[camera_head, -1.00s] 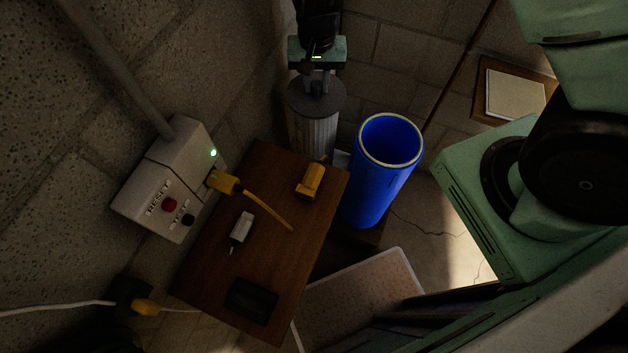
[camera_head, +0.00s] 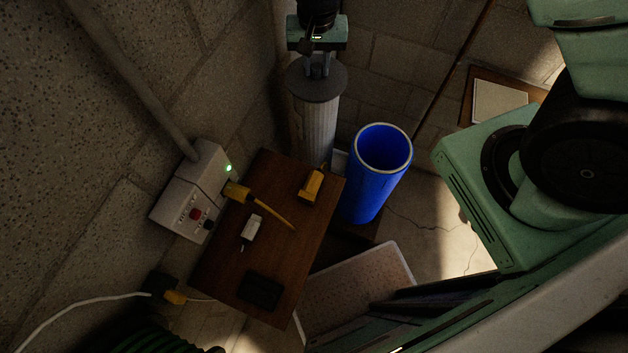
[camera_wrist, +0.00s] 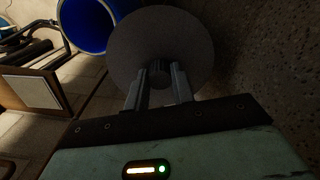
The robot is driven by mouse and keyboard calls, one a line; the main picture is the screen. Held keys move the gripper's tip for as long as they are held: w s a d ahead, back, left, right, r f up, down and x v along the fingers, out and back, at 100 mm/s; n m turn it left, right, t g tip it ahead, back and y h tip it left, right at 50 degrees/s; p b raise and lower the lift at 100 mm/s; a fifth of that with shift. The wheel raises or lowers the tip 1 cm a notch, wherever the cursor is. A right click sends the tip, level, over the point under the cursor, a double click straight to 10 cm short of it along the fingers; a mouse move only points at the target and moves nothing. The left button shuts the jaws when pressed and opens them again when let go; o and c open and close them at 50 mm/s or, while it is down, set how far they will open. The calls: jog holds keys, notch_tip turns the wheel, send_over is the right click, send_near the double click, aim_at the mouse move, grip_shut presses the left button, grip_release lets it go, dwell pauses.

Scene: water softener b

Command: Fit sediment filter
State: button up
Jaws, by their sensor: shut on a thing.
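The sediment filter (camera_head: 314,128) is a pale pleated cylinder with a round dark grey end cap on top. My gripper (camera_head: 318,70) is above it, shut on the small knob at the cap's centre, and the filter hangs upright. In the wrist view the cap (camera_wrist: 190,50) hides the pleated body, and the gripper's fingers (camera_wrist: 160,75) close on the knob. The blue housing (camera_head: 368,190) is an open-topped cylinder with a pale rim, standing to the right of and below the filter. It also shows in the wrist view (camera_wrist: 88,24) beside the cap. The filter is outside the housing.
A grey control box (camera_head: 192,195) with a green light is on the left. Block walls stand close behind the filter.

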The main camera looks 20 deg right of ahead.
notch_tip(320, 180, up, 9)
jog(key=p, duration=0.6)
jog(key=shift+p, duration=0.35)
jog(key=shift+r, duration=2.55)
jog(key=shift+b, duration=0.3)
